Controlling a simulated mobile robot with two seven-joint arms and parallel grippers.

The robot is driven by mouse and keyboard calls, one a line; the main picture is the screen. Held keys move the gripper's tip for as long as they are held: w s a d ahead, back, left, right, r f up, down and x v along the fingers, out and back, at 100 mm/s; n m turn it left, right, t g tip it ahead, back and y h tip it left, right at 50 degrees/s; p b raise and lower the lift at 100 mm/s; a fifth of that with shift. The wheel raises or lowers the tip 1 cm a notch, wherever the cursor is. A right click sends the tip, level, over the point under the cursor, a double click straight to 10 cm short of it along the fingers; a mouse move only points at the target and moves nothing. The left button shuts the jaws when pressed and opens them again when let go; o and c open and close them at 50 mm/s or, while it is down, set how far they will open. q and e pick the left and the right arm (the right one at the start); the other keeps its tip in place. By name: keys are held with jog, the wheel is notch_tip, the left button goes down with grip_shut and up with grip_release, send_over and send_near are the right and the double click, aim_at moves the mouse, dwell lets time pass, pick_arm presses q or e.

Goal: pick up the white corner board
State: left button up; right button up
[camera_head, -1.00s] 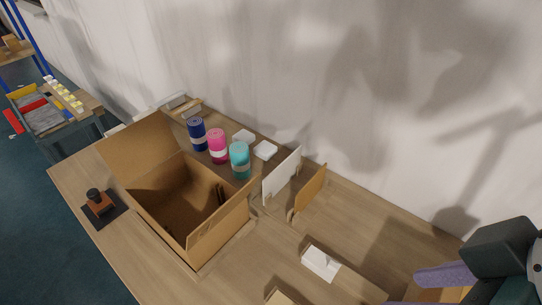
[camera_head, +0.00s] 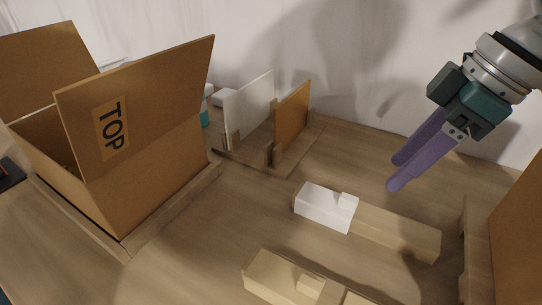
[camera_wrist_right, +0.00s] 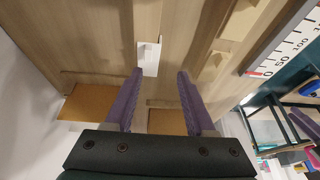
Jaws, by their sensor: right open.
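A white piece (camera_head: 322,206) with a small raised block at one end lies on the table, at the end of a wooden strip. It also shows in the right wrist view (camera_wrist_right: 149,58), beyond the fingertips. A flat white board (camera_head: 250,105) stands upright in a wooden rack beside an orange-brown board (camera_head: 291,120). I cannot tell for sure which of the white things is the corner board. My right gripper (camera_head: 394,174) has purple fingers; it is open, empty and above the table, right of the white piece. It also shows in the wrist view (camera_wrist_right: 160,72). My left gripper is out of view.
An open cardboard box (camera_head: 165,185) marked TOP stands at the left in a wooden frame. A tan piece (camera_head: 283,277) lies at the front. A brown panel (camera_head: 517,245) stands at the right edge. Bare table lies between box and white piece.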

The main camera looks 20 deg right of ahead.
aim_at(357, 200)
jog(key=f, duration=0.1)
jog(key=w+f+b, duration=0.1)
jog(key=f, duration=0.1)
jog(key=w+f, duration=0.1)
jog(key=f, duration=0.1)
jog(key=shift+w+d+f, duration=0.15)
jog(key=shift+d, duration=0.1)
jog(key=x, duration=0.2)
jog(key=b+x, duration=0.1)
jog(key=x, duration=0.2)
jog(key=shift+w+a+f, duration=0.15)
jog(key=shift+w, duration=0.15)
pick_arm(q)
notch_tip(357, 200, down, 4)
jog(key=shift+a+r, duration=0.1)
pick_arm(e)
grip_shut()
